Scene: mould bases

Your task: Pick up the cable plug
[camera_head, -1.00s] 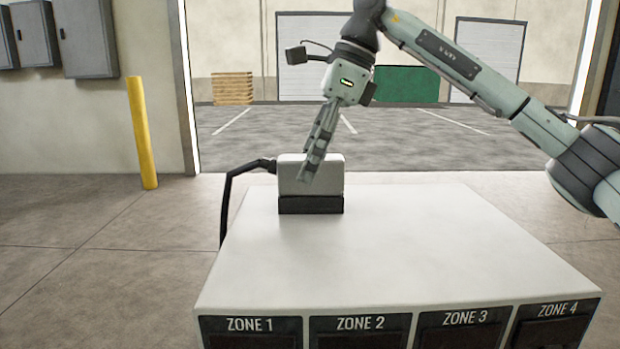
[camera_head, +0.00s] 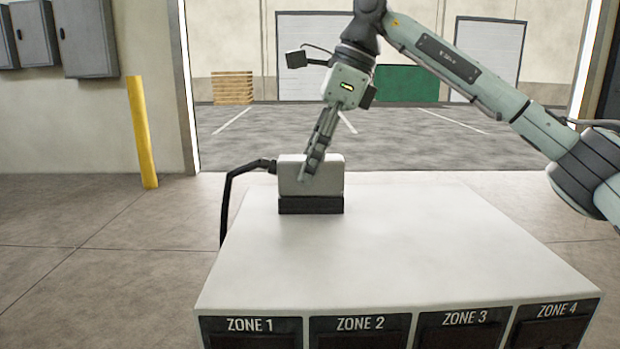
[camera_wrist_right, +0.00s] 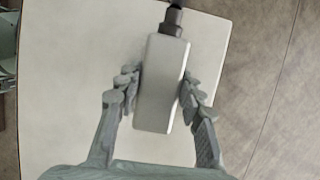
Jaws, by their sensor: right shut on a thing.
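The cable plug (camera_head: 296,176) is a light grey block with a black cable coming out of its left side. It sits on a dark base (camera_head: 310,205) on the white table near its far left part. My right gripper (camera_head: 312,174) reaches down onto the plug from above. In the right wrist view the plug (camera_wrist_right: 161,85) lies between the two fingers of the right gripper (camera_wrist_right: 160,92), and they are shut on its sides. The cable end points away at the top there. My left gripper is not in view.
The white table (camera_head: 420,250) is bare to the right and in front of the plug. Its front face carries panels marked ZONE 1 to ZONE 4. The black cable (camera_head: 226,200) hangs over the left edge. A yellow post (camera_head: 142,133) stands on the floor further left.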

